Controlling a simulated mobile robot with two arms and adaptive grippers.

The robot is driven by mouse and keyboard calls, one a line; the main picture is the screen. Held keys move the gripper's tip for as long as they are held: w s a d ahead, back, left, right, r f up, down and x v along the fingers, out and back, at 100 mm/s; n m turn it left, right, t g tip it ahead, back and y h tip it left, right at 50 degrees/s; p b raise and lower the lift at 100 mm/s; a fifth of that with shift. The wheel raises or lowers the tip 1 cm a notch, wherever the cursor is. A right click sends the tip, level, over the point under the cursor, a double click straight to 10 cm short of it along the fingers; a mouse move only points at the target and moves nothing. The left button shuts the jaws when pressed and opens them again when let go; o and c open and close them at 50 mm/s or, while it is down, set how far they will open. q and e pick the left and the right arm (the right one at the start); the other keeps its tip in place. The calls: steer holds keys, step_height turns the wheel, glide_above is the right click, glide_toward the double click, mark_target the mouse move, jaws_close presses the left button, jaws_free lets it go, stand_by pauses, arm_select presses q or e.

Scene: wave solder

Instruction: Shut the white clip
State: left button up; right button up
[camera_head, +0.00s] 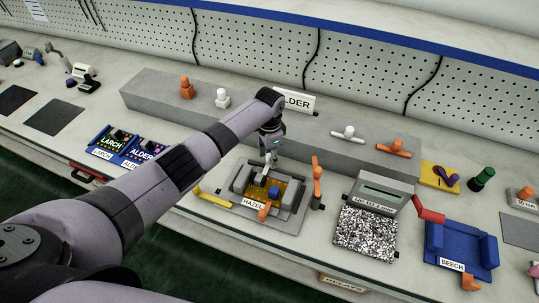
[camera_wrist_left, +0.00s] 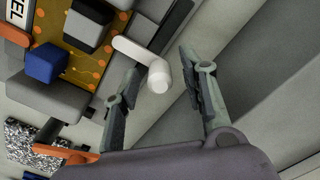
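The white clip (camera_wrist_left: 147,62) shows in the left wrist view as a bent white bar with a round end, at the edge of the grey fixture marked HAZEL (camera_head: 293,215). In the head view my gripper largely hides it. My left gripper (camera_head: 270,156) is over the back edge of the fixture. In the wrist view its two fingers (camera_wrist_left: 164,88) are spread, with the clip's round end showing between them; I cannot tell whether they touch it. The fixture holds an amber board (camera_wrist_left: 87,62) with a blue block (camera_wrist_left: 46,62) and a dark block. My right gripper is not in view.
Orange clips (camera_head: 316,172) and a yellow one (camera_head: 213,198) stand around the fixture. A grey ledge (camera_head: 245,118) with white and orange pieces runs behind. A grey device with a speckled panel (camera_head: 366,232) and a blue BEECH fixture (camera_head: 459,245) are to the right.

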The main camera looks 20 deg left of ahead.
mark_target(269, 155)
arm_select(q)
step_height(269, 155, up, 12)
stand_by(0.6)
